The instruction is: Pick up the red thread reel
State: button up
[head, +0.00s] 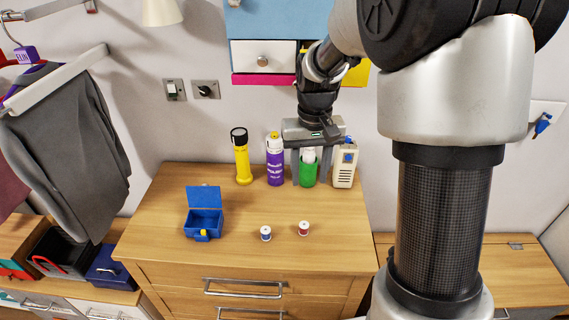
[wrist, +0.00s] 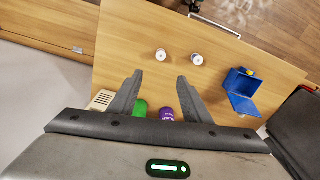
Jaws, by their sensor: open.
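The red thread reel (head: 304,228), small with white ends, stands on the wooden dresser top at its front right. In the wrist view a white-topped reel (wrist: 160,55), matching its place, lies ahead of the gap between my fingers. A similar blue reel (head: 265,233) stands to its left in the head view and to its right in the wrist view (wrist: 197,59). My gripper (head: 310,180) points down, open and empty, toward the back of the dresser, apart from the reels. In the head view its fingers overlap the green bottle (head: 308,170); their exact height is unclear.
An open blue box (head: 204,222) sits at left. The dresser top (head: 265,205) is clear between the back row and the reels.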

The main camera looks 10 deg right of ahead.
send_over(304, 224)
notch_tip(304, 224, down, 14)
jog(key=shift+d+r, duration=0.1)
jog(key=shift+d, duration=0.05)
jog(key=shift+f, duration=2.7)
jog(key=shift+c, duration=0.2)
jog(key=c, duration=1.1)
